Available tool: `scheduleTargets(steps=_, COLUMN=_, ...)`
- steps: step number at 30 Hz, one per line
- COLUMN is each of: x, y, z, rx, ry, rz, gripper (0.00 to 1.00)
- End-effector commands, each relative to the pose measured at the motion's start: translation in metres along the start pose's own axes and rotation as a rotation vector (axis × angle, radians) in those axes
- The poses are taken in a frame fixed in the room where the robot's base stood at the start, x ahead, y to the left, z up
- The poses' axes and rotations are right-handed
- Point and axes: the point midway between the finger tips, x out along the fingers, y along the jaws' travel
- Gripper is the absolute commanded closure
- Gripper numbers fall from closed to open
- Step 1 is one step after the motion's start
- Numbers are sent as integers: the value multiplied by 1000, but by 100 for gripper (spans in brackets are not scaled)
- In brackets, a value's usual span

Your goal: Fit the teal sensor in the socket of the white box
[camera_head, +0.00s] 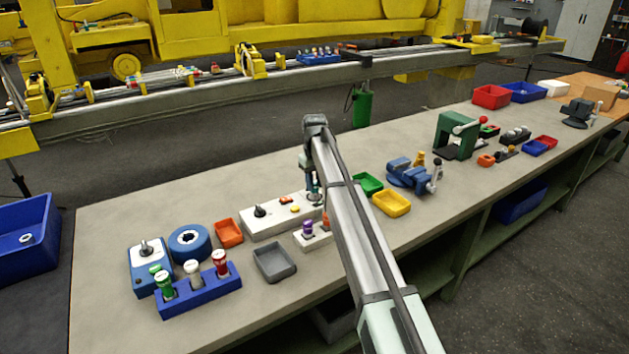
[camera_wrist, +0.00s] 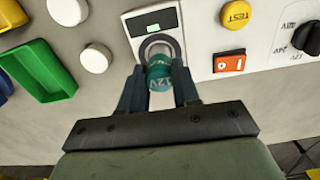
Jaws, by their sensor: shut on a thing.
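The white box (camera_head: 268,222) lies on the bench, with a black knob, an orange switch and a yellow button; its right end is partly behind my arm. In the wrist view, the white box (camera_wrist: 262,30) shows its TEST button and a socket (camera_wrist: 158,42) with a grey ring beside a small green display. My gripper (camera_wrist: 159,82) is shut on the teal sensor (camera_wrist: 160,72), which carries white lettering. The sensor's far end overlaps the ring of the socket. I cannot tell whether it is inside or just above it. In the head view, my gripper (camera_head: 313,190) is over the box's right end.
An orange tray (camera_head: 229,233), a grey tray (camera_head: 274,262) and a small block with purple and orange plugs (camera_head: 311,236) are close to the box. Green (camera_head: 368,184) and yellow (camera_head: 391,203) trays and a blue vise (camera_head: 410,177) stand right of my arm.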

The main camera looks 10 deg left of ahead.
Motion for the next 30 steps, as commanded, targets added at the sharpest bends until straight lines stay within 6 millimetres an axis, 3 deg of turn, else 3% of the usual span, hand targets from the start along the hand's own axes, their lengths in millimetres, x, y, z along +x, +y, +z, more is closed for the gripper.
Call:
scheduleTargets(steps=21, x=14, y=0, z=0, rx=0, ry=1, rz=0, gripper=98)
scheduleTargets(steps=22, x=14, y=0, z=0, rx=0, ry=1, rz=0, gripper=68)
scheduleTargets(steps=30, x=14, y=0, z=0, rx=0, ry=1, rz=0, gripper=42)
